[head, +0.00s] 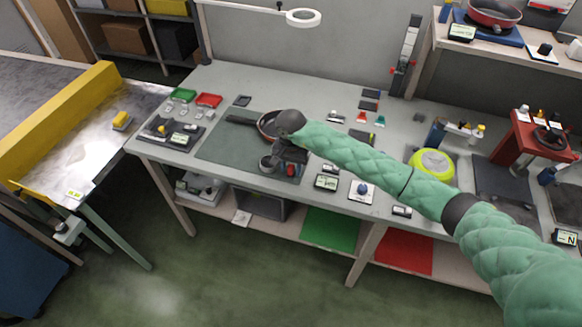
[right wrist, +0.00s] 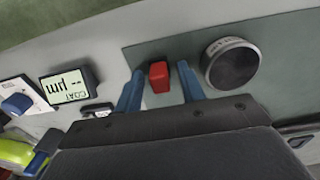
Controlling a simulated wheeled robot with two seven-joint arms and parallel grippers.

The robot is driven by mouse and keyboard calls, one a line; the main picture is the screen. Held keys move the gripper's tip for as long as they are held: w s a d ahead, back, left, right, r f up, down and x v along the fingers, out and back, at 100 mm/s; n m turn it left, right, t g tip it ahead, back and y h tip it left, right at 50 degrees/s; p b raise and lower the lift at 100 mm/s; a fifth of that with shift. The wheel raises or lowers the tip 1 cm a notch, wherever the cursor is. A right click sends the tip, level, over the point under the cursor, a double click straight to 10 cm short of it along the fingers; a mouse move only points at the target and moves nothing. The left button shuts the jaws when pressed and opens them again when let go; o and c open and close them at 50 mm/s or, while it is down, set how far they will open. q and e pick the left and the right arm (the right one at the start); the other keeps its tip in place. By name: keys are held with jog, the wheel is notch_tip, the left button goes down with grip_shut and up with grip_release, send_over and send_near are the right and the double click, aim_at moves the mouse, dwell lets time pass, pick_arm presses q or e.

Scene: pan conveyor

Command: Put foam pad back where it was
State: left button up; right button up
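A small red block (right wrist: 159,77), which may be the foam pad, sits near the edge of the dark green mat (right wrist: 190,40). It also shows in the head view (head: 291,170). My right gripper (right wrist: 160,82) points down at it, with its two blue fingers apart and the block between them. Gaps show on both sides of the block, so the gripper is open and not holding it. A dark round puck (right wrist: 232,63) with a pale side stands just right of the fingers. My left gripper is in neither view.
A pan (head: 267,124) lies on the mat behind my right gripper. A gauge display (right wrist: 70,84) labelled COAT stands left of the fingers. A yellow-green round thing (head: 432,165) is further right on the table. A conveyor (head: 95,140) with a yellow block stands at left.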

aim_at(291, 167)
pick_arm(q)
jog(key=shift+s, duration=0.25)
pick_arm(e)
jog(key=shift+r, duration=0.15)
jog(key=shift+r, duration=0.3)
notch_tip(291, 167, up, 3)
jog(key=shift+f+b, duration=0.2)
jog(key=shift+b, duration=0.65)
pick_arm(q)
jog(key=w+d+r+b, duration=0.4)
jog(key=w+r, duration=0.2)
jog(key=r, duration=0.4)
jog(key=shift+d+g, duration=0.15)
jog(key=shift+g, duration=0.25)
pick_arm(e)
notch_tip(291, 167, up, 9)
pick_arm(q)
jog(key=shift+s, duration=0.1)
pick_arm(e)
jog(key=shift+f, duration=0.1)
